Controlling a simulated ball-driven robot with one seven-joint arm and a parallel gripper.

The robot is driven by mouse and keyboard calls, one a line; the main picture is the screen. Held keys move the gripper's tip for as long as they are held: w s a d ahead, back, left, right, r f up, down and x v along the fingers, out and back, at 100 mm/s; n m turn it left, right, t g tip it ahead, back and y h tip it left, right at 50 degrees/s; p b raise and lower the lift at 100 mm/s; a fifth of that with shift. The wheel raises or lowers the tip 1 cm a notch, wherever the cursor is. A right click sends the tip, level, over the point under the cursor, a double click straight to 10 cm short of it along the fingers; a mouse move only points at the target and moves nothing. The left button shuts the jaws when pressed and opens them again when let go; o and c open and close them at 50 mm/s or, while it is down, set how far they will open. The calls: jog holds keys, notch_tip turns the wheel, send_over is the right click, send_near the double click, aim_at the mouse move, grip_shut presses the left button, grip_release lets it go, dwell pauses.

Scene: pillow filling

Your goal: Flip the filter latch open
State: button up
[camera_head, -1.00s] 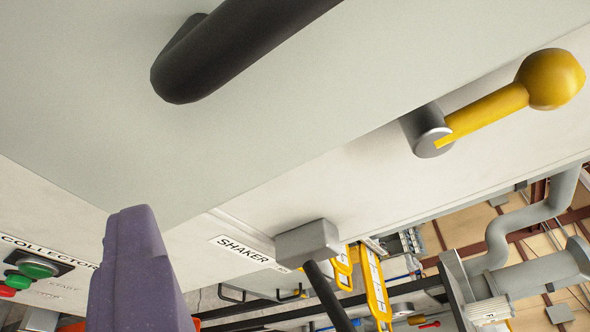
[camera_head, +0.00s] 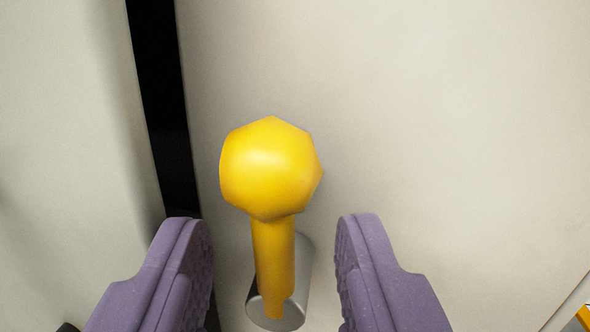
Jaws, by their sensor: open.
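The filter latch (camera_head: 273,265) is a yellow lever with a faceted yellow ball knob (camera_head: 268,165) at its top end. Its lower end sits on a grey round pivot (camera_head: 300,275) on a pale panel. My gripper (camera_head: 272,235) is open, with one purple finger on each side of the lever, below the ball. A gap shows between each finger and the lever, so neither finger appears to touch it. Whether the fingertips reach the lever in depth I cannot tell.
A pale panel (camera_head: 450,130) fills the right and middle behind the lever. A dark vertical gap (camera_head: 160,110) separates it from another pale panel (camera_head: 60,120) at the left. A small yellow part shows at the lower right edge.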

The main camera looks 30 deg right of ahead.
jog(key=shift+w+d, duration=0.25)
jog(key=shift+w, duration=0.35)
jog(key=c, duration=0.8)
jog(key=shift+r, duration=0.1)
grip_shut()
